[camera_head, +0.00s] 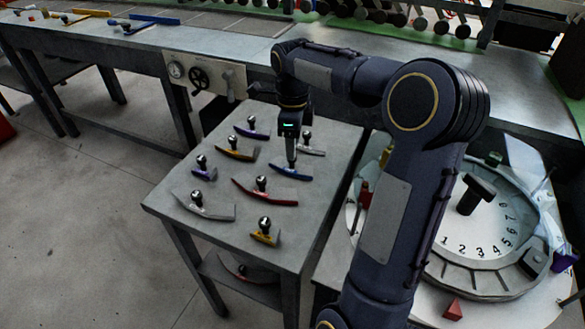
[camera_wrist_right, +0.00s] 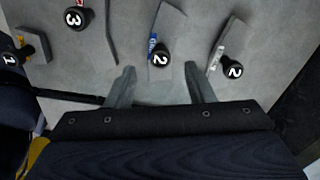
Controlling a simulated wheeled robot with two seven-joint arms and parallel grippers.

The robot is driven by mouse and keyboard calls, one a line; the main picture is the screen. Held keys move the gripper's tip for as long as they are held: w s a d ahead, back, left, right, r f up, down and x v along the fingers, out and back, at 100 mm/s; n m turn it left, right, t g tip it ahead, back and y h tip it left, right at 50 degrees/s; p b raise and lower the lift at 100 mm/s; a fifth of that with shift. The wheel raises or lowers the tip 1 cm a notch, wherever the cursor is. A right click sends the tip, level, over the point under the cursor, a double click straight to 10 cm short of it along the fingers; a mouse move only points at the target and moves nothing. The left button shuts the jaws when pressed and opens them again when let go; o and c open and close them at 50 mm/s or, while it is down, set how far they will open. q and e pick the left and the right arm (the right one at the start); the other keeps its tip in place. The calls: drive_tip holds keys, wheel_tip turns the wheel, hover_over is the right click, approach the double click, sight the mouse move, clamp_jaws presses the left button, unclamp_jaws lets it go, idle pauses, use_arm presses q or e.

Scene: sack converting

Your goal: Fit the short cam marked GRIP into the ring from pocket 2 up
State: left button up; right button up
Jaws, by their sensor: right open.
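The ring (camera_head: 470,282) lies at the right of the head view, its inner disc numbered from 1 up; my right arm hides its left part. Several cams with black knobs lie on the grey table. My right gripper (camera_head: 291,167) points down over the blue cam (camera_head: 299,175) and hides its knob. I cannot read GRIP on any label.
A red cam (camera_head: 278,196), a grey cam (camera_head: 215,210), a short yellow cam (camera_head: 268,239) and a short purple cam (camera_head: 208,174) lie nearby. A red block (camera_head: 453,310) stands before the ring. A bench (camera_head: 230,40) runs behind.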

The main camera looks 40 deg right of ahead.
sight(293, 164)
wheel_tip(293, 164, down, 6)
drive_tip(key=shift+w+r, duration=0.1)
drive_tip(key=shift+r, duration=0.15)
drive_tip(key=c, duration=1)
clamp_jaws()
drive_tip(key=shift+r, duration=0.15)
